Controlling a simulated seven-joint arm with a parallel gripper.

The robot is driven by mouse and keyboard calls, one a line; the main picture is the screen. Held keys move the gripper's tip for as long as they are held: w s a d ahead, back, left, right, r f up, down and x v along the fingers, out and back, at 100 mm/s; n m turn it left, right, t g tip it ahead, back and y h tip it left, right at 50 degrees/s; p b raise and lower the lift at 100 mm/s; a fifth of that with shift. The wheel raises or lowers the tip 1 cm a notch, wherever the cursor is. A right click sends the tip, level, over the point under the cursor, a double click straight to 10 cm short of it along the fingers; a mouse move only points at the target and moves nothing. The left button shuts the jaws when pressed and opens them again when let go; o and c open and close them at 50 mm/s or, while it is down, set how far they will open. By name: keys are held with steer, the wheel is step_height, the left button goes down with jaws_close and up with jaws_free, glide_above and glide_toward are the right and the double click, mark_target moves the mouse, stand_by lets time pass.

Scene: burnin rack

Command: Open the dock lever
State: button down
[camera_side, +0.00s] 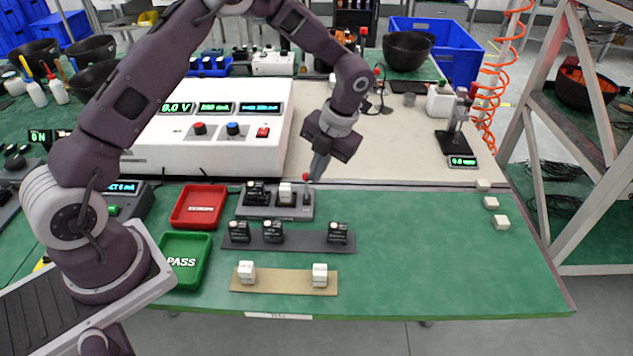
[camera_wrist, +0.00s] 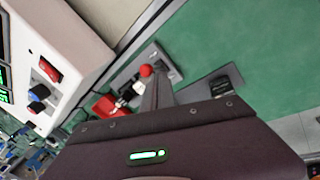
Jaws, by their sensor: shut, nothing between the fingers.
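The dock (camera_side: 275,211) is a grey block on the green bench, holding a black module (camera_side: 256,192) and a white module (camera_side: 285,193). A lever with a red knob (camera_side: 306,177) stands at its right end. The red knob (camera_wrist: 146,71) also shows in the wrist view, just beyond my fingertips. My gripper (camera_side: 316,176) points down beside the knob, fingers shut and empty. In the wrist view the gripper (camera_wrist: 152,84) lies very close to the knob; I cannot tell whether they touch. The lever's lower part is partly hidden by my fingers in the wrist view.
In front of the dock lie a dark strip (camera_side: 300,242) with several black modules and a tan strip (camera_side: 285,284) with two white blocks. A red tray (camera_side: 199,207) and a green PASS tray (camera_side: 184,260) stand left. A white power supply (camera_side: 205,150) stands behind. The bench's right side is mostly clear.

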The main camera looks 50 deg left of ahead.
steer(key=shift+r, duration=0.6)
steer(key=w+d+r, duration=0.3)
steer(key=w+r, duration=0.2)
steer(key=r, duration=0.5)
steer(key=shift+r, duration=0.2)
